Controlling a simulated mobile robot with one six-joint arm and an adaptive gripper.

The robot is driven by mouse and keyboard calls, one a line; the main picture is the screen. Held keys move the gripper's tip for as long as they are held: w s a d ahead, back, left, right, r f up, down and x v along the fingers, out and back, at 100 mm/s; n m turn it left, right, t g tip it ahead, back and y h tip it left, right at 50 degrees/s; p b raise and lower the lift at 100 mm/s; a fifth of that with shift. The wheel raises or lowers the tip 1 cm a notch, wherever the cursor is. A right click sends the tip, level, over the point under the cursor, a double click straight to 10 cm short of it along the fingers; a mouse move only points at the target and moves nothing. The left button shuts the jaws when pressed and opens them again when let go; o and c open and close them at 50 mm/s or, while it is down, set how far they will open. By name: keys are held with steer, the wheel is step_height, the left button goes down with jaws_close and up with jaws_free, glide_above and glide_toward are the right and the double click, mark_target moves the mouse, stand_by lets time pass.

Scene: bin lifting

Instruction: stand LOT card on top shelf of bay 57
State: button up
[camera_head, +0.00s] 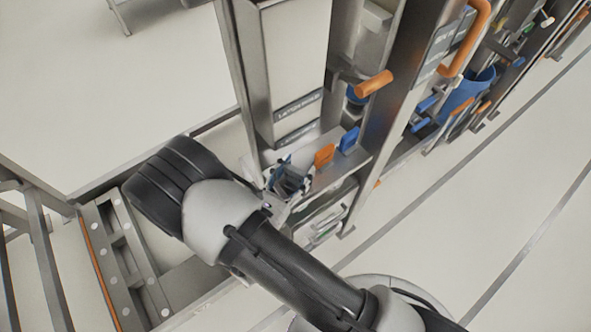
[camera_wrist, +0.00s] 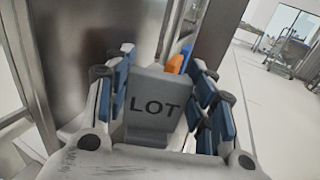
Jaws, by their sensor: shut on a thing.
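The grey LOT card (camera_wrist: 155,106) is between the blue-padded fingers of my gripper (camera_wrist: 160,100) in the wrist view, its dark letters upright and facing the camera. The fingers are shut on it. In the head view my gripper (camera_head: 288,182) is at the left end of a shelf (camera_head: 335,172) in a metal rack. The card is too small to make out clearly there. I cannot tell whether the card touches the shelf. No bay number 57 is readable.
An orange block (camera_head: 324,155) and a blue block (camera_head: 349,140) stand on the shelf to the right of my gripper. A metal post (camera_head: 236,75) rises close behind it. An orange handle (camera_head: 374,83) juts out above. Open floor (camera_head: 480,200) lies at right.

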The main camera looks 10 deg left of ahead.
steer(key=shift+f+b, duration=0.5)
steer(key=shift+f, duration=0.15)
steer(key=o, duration=1.3)
steer(key=v, duration=1.2)
steer(key=w+d+r+m+g+h, duration=0.2)
steer(key=d+r+m+g+h, duration=0.1)
steer(key=d+r+m+g, duration=0.5)
steer(key=w+d+r+m+g+h, duration=0.2)
steer(key=d+r+m+g, duration=0.4)
steer(key=d+m, duration=0.3)
steer(key=s+d+r+m+y, duration=0.2)
steer(key=d+r+m+y, duration=0.1)
steer(key=r+m, duration=0.1)
steer(key=s+d+r+m+t+y, duration=0.1)
steer(key=s+d+r+m+y, duration=0.1)
steer(key=d+r+m+y, duration=0.2)
steer(key=s+d+r+m+y, duration=0.3)
steer(key=r+m, duration=0.1)
steer(key=m, duration=0.3)
steer(key=shift+s+d+r+t+y, duration=0.1)
steer(key=shift+d+r+t+y, duration=0.05)
steer(key=shift+d+t+y, duration=0.15)
